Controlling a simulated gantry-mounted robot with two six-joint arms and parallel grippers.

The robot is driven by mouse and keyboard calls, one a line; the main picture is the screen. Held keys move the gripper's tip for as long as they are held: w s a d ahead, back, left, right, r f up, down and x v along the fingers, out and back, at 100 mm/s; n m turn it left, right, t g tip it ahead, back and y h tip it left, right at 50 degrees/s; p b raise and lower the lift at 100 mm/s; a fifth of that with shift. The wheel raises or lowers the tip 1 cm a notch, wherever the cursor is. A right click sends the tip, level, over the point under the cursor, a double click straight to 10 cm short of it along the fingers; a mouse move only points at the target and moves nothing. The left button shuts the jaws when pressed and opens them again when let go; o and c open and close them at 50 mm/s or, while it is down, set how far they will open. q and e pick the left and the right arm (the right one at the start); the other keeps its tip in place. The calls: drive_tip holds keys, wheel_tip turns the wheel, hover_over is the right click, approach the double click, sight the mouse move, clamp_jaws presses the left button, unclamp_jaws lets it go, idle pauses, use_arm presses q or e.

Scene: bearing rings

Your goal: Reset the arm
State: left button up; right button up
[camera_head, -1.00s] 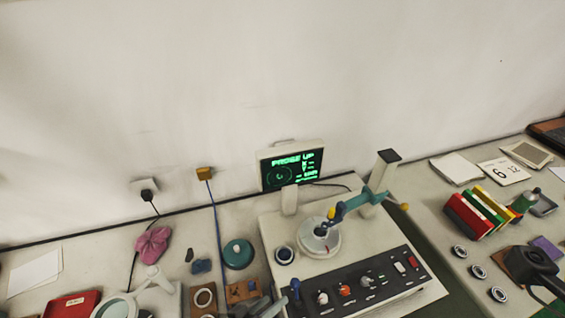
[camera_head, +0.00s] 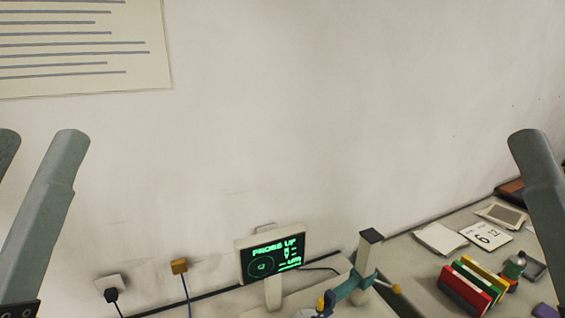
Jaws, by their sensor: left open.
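My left gripper (camera_head: 38,142) is raised at the left edge of the head view, its two grey fingers pointing up and standing apart with nothing between them. The left finger is partly cut off by the frame edge. One grey finger of my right gripper (camera_head: 542,195) rises at the right edge; the rest of it is outside the view. Both show against the wall, over the bench, and I see neither touching anything.
A monitor (camera_head: 270,258) reading "PROBE UP" stands behind a measuring stand (camera_head: 366,262) with a teal arm. Red, yellow and green blocks (camera_head: 470,284) and a calendar card (camera_head: 486,236) lie on the right bench. A lined poster (camera_head: 80,45) hangs upper left.

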use_arm(q)
wheel_tip(320, 180, up, 18)
drive_tip(key=y+p, duration=0.1)
drive_tip(key=p, duration=1.6)
drive_tip(key=shift+s+a+p, duration=0.4)
drive_tip(key=shift+s+a, duration=0.05)
drive_tip(key=shift+c, duration=0.3)
